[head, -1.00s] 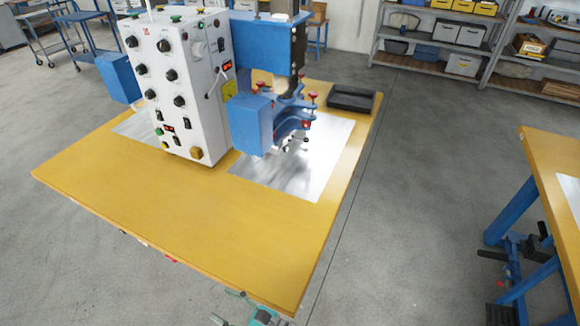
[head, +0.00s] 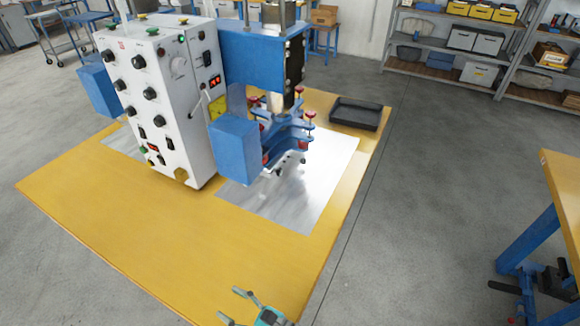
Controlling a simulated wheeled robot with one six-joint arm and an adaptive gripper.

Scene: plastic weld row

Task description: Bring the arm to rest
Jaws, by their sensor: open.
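My gripper (head: 231,304) shows at the bottom edge of the head view, teal with grey fingers. Its two fingers are spread apart, with nothing between them. It appears over the front right part of the yellow table (head: 120,215); its height above the top cannot be told. The rest of my arm is out of view below.
A white control box (head: 155,100) and a blue weld press (head: 255,60) with red-knobbed clamps stand on the table, over a metal plate (head: 315,190). A black tray (head: 356,114) lies at the far right corner. Another table (head: 560,190) stands right, across clear floor.

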